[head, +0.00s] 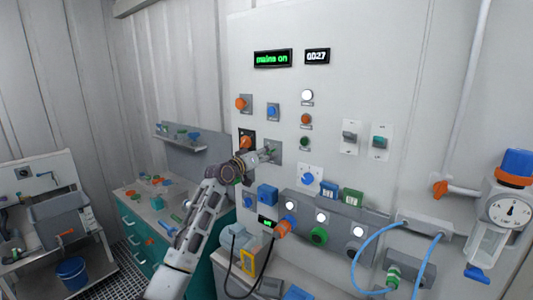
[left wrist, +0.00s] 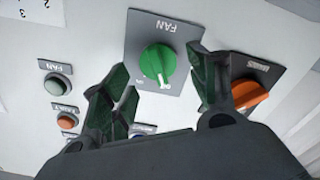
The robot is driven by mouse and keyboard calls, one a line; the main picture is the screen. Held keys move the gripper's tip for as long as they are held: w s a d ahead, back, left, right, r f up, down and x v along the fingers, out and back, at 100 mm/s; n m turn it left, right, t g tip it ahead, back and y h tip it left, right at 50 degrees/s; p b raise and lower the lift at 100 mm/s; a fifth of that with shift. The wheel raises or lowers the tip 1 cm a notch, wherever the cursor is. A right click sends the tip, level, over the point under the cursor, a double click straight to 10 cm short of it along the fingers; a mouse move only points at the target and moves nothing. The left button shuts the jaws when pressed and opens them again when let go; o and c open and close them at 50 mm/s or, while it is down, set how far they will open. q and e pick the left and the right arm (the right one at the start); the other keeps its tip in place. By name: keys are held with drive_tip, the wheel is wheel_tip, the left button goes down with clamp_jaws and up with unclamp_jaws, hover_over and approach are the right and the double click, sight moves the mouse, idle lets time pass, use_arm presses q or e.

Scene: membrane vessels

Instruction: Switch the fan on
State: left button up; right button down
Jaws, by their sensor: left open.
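The fan switch is a green rotary knob (left wrist: 158,63) on a grey plate marked FAN in the left wrist view. A white mark shows at the knob's lower edge in that view. In the head view its grey plate (head: 276,157) shows behind my left gripper (head: 266,154), which hides most of the knob. My left gripper (left wrist: 160,88) is open, with one dark green finger on each side of the knob. I cannot tell whether either finger touches it. My right gripper is not in view.
The orange mains knob (left wrist: 248,95) is close beside one finger. A display (head: 272,58) reads "mains on". An orange lamp (left wrist: 67,121) is below the pale one.

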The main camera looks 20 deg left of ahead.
use_arm(q)
drive_tip(key=shift+x, duration=0.8)
drive_tip(key=c, duration=0.9)
drive_tip(key=shift+c, duration=0.2)
